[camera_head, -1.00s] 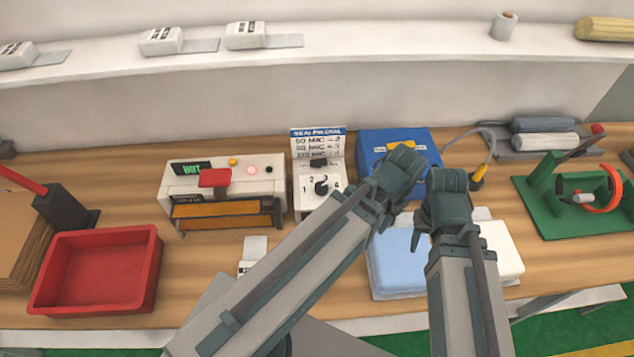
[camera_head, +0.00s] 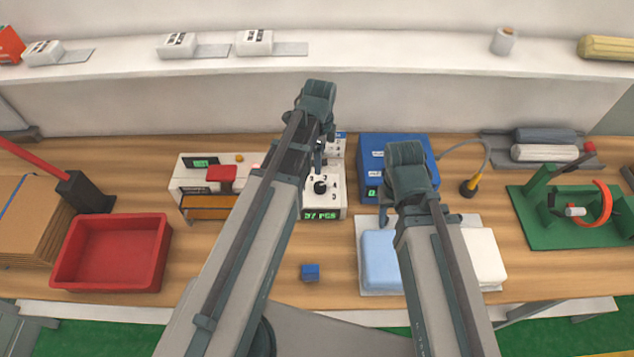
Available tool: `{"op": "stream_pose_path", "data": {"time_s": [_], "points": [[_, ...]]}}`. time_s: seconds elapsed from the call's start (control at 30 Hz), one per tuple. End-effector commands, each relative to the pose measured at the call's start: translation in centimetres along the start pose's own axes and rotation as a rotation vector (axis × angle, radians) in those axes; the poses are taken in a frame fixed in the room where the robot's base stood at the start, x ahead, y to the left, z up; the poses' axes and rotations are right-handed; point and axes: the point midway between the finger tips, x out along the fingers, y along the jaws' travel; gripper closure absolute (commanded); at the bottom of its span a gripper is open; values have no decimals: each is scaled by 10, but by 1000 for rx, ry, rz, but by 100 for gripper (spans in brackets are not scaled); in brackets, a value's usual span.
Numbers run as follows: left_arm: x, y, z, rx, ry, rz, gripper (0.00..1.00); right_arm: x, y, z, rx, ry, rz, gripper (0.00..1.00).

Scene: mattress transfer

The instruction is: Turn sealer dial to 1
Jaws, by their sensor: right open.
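The sealer dial (camera_head: 320,187) is a small black knob on a white panel, with marks around it too small to read. A green-lit display (camera_head: 320,215) sits below it. The white sealer (camera_head: 188,172) stands to its left, with a red handle and an orange bar. My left gripper (camera_head: 319,150) hangs just above the dial, pointing down, apparently apart from it. Its fingers are mostly hidden by its own wrist, so its opening does not show. My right gripper (camera_head: 388,212) is open and empty, below the blue box and by the pale blue pad (camera_head: 380,262).
A blue box (camera_head: 398,145) stands right of the dial. A red tray (camera_head: 112,252) and cardboard stack (camera_head: 28,215) are at left. A green fixture (camera_head: 540,225) with an orange ring is at right.

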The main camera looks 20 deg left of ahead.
Motion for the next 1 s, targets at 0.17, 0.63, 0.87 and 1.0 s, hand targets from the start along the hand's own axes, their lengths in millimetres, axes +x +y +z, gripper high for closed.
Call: {"op": "stream_pose_path", "data": {"time_s": [0.17,0.63,0.87,1.0], "points": [[12,0,0,-1,0,0,19,12,-1,-1,-2,0,0,50],[73,0,0,-2,0,0,19,72,-7,-4,-9,0,2,50],[105,0,0,-2,0,0,19,104,-10,-6,-8,0,2,50],[123,0,0,-2,0,0,19,122,-11,-7,-7,0,2,50]]}}
